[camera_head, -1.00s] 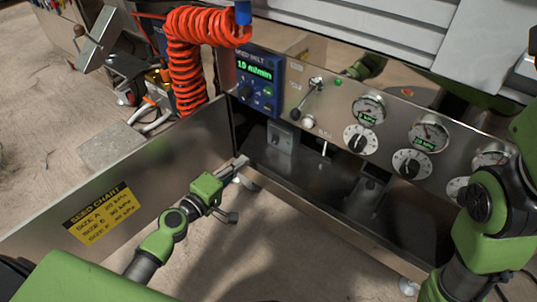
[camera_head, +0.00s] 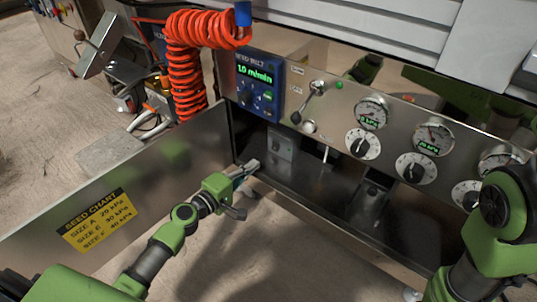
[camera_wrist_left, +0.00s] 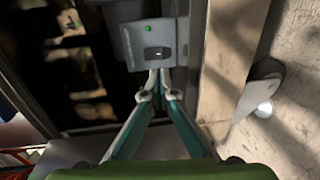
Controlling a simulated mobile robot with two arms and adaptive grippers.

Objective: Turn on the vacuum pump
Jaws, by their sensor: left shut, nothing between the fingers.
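In the left wrist view a grey box (camera_wrist_left: 135,40) with a dark switch (camera_wrist_left: 158,54) and a small green light (camera_wrist_left: 148,29) is just ahead of the fingertips. It appears to be the small grey box (camera_head: 283,142) under the control panel in the head view. I see no readable pump label on it. My left gripper (camera_head: 252,166) is shut and empty, near the panel's lower left corner. In the wrist view its fingertips (camera_wrist_left: 158,85) are just below the switch; contact is not clear. My right forearm shows at the right edge, its gripper out of view.
The metal control panel (camera_head: 315,150) carries a blue seed belt display (camera_head: 257,85), a lever (camera_head: 308,103), gauges (camera_head: 371,112) and knobs (camera_head: 363,144). A metal side wall (camera_head: 150,185) with a seed chart (camera_head: 97,220) stands at left. A red coiled hose (camera_head: 187,75) hangs behind.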

